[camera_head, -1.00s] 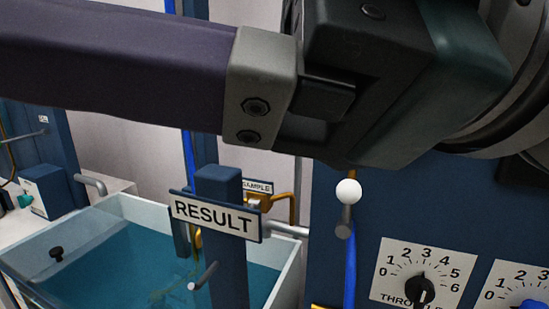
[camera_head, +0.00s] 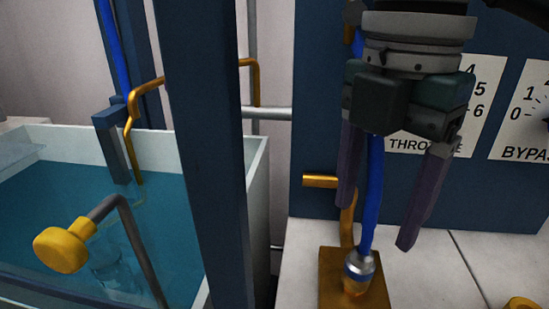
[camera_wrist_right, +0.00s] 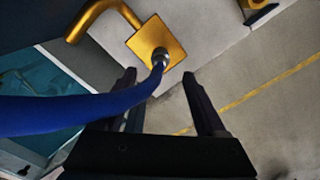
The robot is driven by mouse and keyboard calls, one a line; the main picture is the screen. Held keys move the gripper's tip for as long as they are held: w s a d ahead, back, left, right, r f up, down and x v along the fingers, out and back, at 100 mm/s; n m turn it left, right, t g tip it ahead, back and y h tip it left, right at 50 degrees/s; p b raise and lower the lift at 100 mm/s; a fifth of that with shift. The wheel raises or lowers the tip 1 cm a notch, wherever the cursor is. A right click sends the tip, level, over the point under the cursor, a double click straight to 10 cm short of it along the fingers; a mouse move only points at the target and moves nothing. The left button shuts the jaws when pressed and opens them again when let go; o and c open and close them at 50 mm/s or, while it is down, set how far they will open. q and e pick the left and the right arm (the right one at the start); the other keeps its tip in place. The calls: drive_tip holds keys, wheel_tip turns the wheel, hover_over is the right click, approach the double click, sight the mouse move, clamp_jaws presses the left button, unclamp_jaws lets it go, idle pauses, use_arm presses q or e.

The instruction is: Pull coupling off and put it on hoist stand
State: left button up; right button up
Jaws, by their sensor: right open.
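The coupling (camera_head: 358,268) is a silver collar at the lower end of a blue hose (camera_head: 371,195). It sits on a brass fitting on a brass block (camera_head: 328,285). In the right wrist view the coupling (camera_wrist_right: 161,58) lies just beyond the fingertips. My right gripper (camera_head: 376,226) points down, open and empty, above the coupling, with its fingers apart. The hose shows between the fingers in the head view and crosses the left finger in the wrist view. I cannot tell for certain which thing is the hoist stand. My left gripper is not in view.
A dark blue post (camera_head: 205,150) stands left of the block. Beyond it is a water tank (camera_head: 257,175), with a yellow-knobbed bent rod (camera_head: 62,248) in front. A blue panel (camera_head: 310,140) with dials stands behind the gripper.

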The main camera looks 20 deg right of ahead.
sight(362, 258)
wheel_tip(362, 258, down, 8)
drive_tip(key=shift+r+b, duration=0.1)
drive_tip(key=shift+b, duration=0.35)
clamp_jaws()
idle(0.9)
drive_tip(key=shift+r+p, duration=0.65)
idle(0.9)
drive_tip(key=shift+r+p, duration=1.8)
drive_tip(key=shift+r, duration=0.15)
